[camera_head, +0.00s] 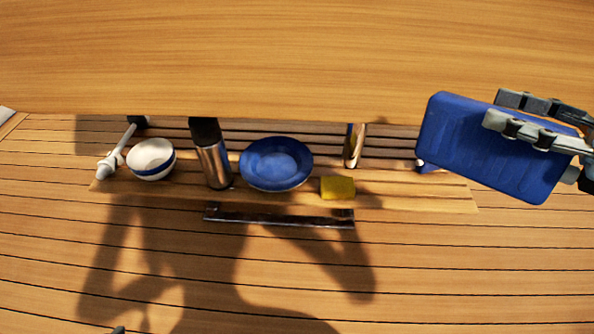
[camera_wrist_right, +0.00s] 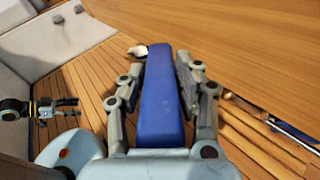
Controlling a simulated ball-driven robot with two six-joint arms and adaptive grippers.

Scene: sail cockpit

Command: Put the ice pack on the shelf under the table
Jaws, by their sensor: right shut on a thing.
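The ice pack (camera_head: 455,135) is a flat blue slab at the right of the head view, tilted, in front of the table edge. My right gripper (camera_head: 510,112) is shut on it, one finger across its near face. In the right wrist view the ice pack (camera_wrist_right: 160,100) stands between the fingers of the right gripper (camera_wrist_right: 158,75). The wooden table (camera_head: 290,60) fills the top of the head view. The slatted shelf (camera_head: 420,194) lies below its edge; its back part is hidden. My left gripper (camera_wrist_right: 68,107) shows small in the wrist view, fingers apart and empty.
On the shelf stand a white bowl (camera_head: 152,172) with a blue stripe, a steel flask (camera_head: 213,165), a blue plate (camera_head: 276,165) and a yellow sponge (camera_head: 338,188). A white-ended rod (camera_head: 112,162) lies at the left. The shelf right of the sponge looks clear.

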